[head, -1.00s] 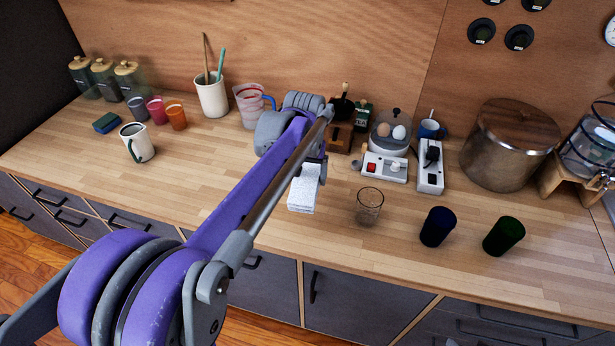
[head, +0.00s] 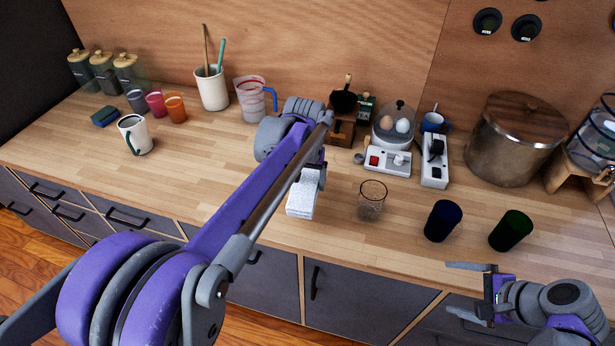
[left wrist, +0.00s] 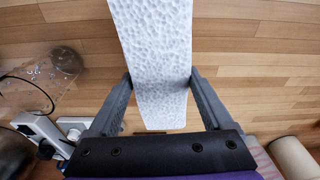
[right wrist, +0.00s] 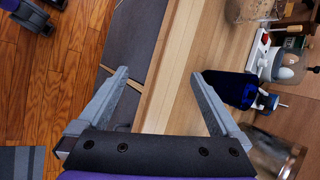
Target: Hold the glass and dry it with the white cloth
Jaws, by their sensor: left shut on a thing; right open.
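The clear glass (head: 371,200) stands upright on the counter, right of the white cloth (head: 301,200). My left gripper is shut on the cloth, seen in the left wrist view (left wrist: 158,90), where the cloth hangs between the two fingers. In the head view my own arm partly hides that gripper. My right gripper (head: 468,288) is open and empty at the counter's front edge, below the dark blue glass (head: 442,221). In the right wrist view its fingers (right wrist: 160,85) are spread apart with nothing between them.
A dark green glass (head: 511,231) stands right of the blue one. Behind are a power strip (head: 434,160), an egg cooker (head: 393,130) and a large pot (head: 512,140). A white mug (head: 136,135) stands at left.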

